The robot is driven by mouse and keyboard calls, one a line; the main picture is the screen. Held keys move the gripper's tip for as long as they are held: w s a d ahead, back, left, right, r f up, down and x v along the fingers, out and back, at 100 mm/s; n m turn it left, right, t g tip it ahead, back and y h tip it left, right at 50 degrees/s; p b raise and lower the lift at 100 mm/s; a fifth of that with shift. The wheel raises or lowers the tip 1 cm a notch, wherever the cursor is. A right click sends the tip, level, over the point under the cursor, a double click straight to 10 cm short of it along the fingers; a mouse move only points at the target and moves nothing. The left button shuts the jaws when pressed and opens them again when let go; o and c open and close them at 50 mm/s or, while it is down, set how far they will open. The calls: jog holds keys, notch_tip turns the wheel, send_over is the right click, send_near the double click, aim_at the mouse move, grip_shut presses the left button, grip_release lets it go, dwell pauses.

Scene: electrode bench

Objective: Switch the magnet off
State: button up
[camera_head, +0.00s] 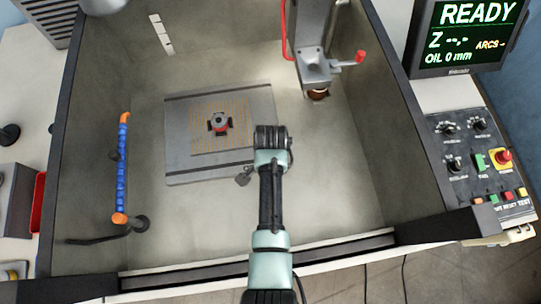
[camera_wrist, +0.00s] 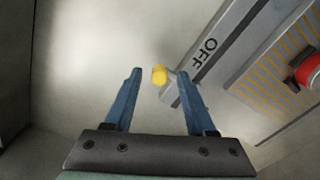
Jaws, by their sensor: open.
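The magnet (camera_head: 180,166) is a flat grey plate with a fine striped top on the floor of the tank. Its edge also shows in the wrist view (camera_wrist: 236,40), with the word OFF on it. A short lever with a yellow knob (camera_wrist: 159,75) sticks out from that edge, beside OFF. My gripper (camera_wrist: 159,72) is open, and the yellow knob shows between its fingertips. I cannot tell whether a finger touches the lever.
A round red and dark workpiece (camera_head: 219,124) sits on the magnet. A machine head with a red handle (camera_head: 348,60) hangs behind and to the right. A blue hose (camera_head: 122,165) stands at the left wall. A control panel (camera_head: 470,150) lies outside right. The tank floor to the right is clear.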

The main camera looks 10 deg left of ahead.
notch_tip(320, 180, up, 13)
jog(key=b, duration=0.1)
dwell(0.3)
jog(key=shift+f, duration=0.15)
dwell(0.4)
